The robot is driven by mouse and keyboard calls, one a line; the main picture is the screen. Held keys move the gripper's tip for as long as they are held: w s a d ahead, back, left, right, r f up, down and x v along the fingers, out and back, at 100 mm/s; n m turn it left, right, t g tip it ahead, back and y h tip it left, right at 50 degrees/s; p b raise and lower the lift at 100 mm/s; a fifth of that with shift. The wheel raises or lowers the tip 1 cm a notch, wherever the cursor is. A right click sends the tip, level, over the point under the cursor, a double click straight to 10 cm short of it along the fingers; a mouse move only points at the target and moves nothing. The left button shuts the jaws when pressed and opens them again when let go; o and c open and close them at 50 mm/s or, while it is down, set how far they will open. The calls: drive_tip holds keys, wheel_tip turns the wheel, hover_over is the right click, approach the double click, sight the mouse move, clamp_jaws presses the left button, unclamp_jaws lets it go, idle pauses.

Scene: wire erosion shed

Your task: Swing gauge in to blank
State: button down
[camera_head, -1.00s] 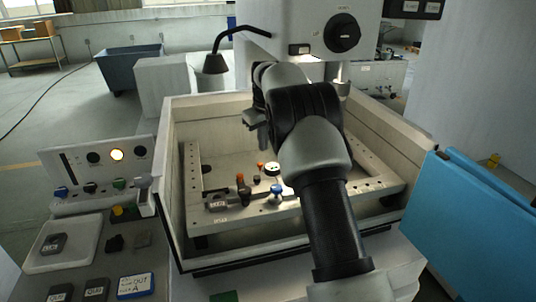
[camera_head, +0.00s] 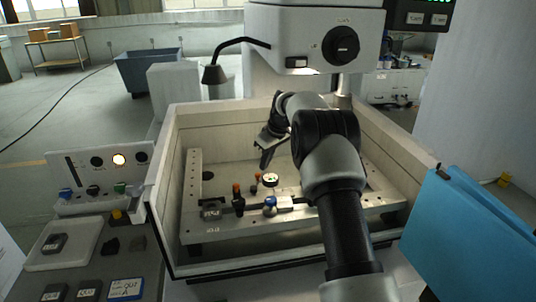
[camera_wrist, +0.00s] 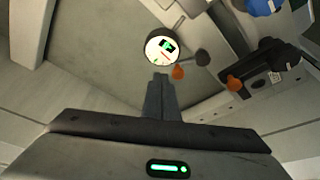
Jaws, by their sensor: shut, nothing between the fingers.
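The gauge (camera_head: 270,180) has a small round white dial and stands inside the machine's tank. In the wrist view its lit dial (camera_wrist: 164,48) lies just beyond my fingertips. My gripper (camera_head: 265,164) is shut and empty, pointing down above and behind the dial; its fingers also show in the wrist view (camera_wrist: 160,88), apart from the dial. An orange-tipped pin (camera_head: 257,177) stands beside the dial. A pale metal block (camera_head: 286,203), possibly the blank, is on the front rail next to a blue knob (camera_head: 269,202); I cannot tell for certain.
The tank's walls (camera_head: 165,200) surround the work area, with a metal frame (camera_head: 192,190) inside. A second orange-topped dark knob (camera_head: 237,189) stands on the front rail. A control panel (camera_head: 105,172) and tray (camera_head: 45,255) are left; a blue panel (camera_head: 470,235) is right.

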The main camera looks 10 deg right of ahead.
drive_tip(key=shift+x, duration=1.55)
drive_tip(key=shift+f, duration=0.1)
